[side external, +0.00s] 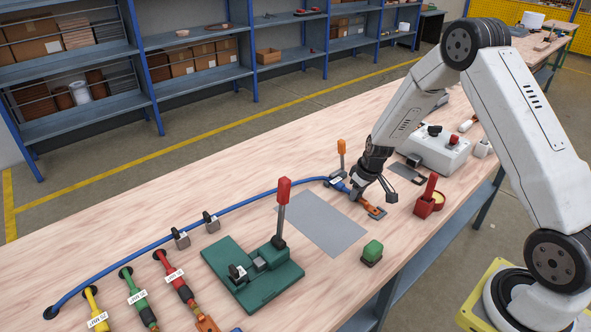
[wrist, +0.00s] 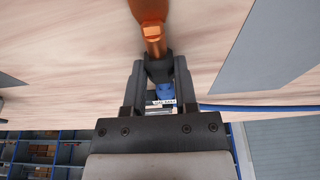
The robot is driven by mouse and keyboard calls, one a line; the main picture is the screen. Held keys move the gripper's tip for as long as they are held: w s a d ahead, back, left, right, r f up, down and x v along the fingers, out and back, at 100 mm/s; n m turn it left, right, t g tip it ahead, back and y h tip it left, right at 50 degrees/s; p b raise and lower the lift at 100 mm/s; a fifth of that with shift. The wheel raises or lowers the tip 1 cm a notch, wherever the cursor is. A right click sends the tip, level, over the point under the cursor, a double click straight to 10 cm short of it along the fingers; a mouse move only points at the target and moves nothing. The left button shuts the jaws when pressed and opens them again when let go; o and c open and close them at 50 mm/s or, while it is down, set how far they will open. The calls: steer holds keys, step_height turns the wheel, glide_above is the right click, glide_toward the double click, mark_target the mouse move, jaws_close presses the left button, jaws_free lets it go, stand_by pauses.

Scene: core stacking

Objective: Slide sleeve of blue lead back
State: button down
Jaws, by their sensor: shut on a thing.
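The blue lead (side external: 262,191) runs from a hole at the table's lower left, past two clips, to my gripper (side external: 367,184) at the right. Its copper lug (side external: 376,212) sticks out on the near side of the gripper, close to the table; the copper end also shows in the wrist view (wrist: 153,34). In the wrist view my gripper (wrist: 158,72) is shut around a dark section of the lead behind the copper. A blue part with a white label (wrist: 164,97) shows between the fingers, partly hidden. I cannot tell the sleeve's exact edges.
A grey mat (side external: 325,225) lies left of the gripper. An orange-handled clamp (side external: 341,150) stands behind the lead. A green base (side external: 270,286) with a red-handled lever, a green block (side external: 372,252), a red holder (side external: 425,206) and a grey box (side external: 440,150) stand around. Several coloured leads (side external: 134,287) lie lower left.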

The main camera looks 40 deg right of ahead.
steer(key=shift+w, duration=1.3)
steer(key=shift+c, duration=1.6)
jaws_free()
steer(key=shift+r, duration=0.15)
steer(key=shift+v, duration=3.85)
steer(key=s+a+r, duration=0.3)
steer(key=s+a, duration=0.4)
steer(key=s, duration=0.2)
steer(key=s+a+r, duration=0.3)
steer(key=s+a, duration=0.5)
steer(key=s, duration=0.1)
steer(key=shift+r, duration=0.15)
